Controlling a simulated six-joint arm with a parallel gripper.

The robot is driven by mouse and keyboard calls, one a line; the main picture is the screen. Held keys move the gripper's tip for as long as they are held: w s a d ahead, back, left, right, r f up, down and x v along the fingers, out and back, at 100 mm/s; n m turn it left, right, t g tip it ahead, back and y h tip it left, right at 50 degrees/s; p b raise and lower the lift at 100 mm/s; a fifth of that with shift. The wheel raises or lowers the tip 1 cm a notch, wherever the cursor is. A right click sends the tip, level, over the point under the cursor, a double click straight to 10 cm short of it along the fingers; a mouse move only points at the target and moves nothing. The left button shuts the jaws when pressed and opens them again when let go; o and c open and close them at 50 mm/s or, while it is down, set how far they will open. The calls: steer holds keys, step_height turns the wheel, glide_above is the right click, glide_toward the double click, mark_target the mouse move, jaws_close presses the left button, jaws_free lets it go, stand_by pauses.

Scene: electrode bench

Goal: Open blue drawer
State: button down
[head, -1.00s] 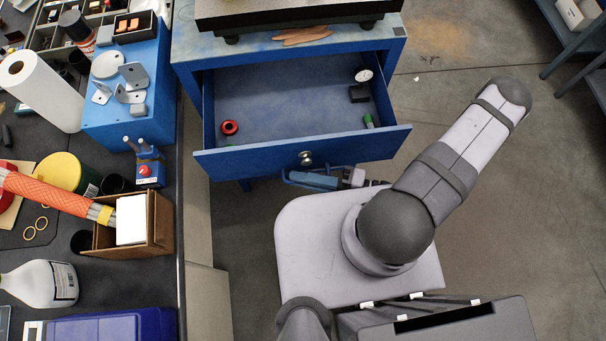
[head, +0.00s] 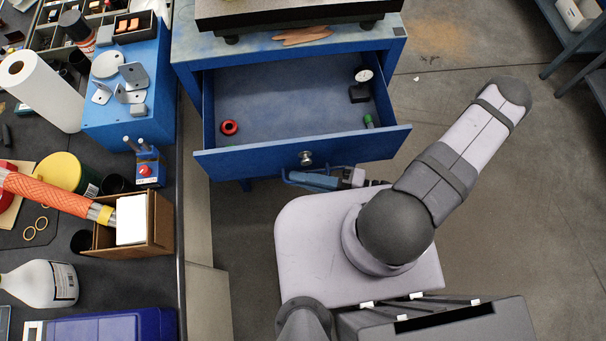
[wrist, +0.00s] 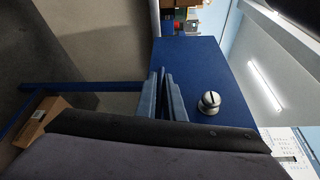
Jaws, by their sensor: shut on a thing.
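The blue drawer (head: 250,156) is pulled well out of the blue cabinet (head: 187,58), and its inside shows in the head view. Its round metal knob (head: 305,158) stands free at the middle of the front. My gripper (head: 287,177) is low in front of the drawer front, just below the knob. In the wrist view, the fingers (wrist: 166,100) are close together at the left edge of the blue front, beside the knob (wrist: 209,103) and not around it. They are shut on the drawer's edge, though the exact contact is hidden.
A red ring (head: 229,127), a small dial (head: 363,75) and a green-ended item (head: 368,121) lie in the drawer. A crowded bench (head: 160,318) stands at the left. Open floor (head: 470,60) lies to the right.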

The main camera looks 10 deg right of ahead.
steer(key=shift+s, duration=0.1)
steer(key=shift+s+d+f, duration=0.1)
steer(key=shift+s, duration=2.2)
steer(key=c, duration=1.9)
jaws_free()
steer(key=shift+o, duration=0.2)
steer(key=v, duration=0.7)
steer(key=shift+s+d, duration=0.1)
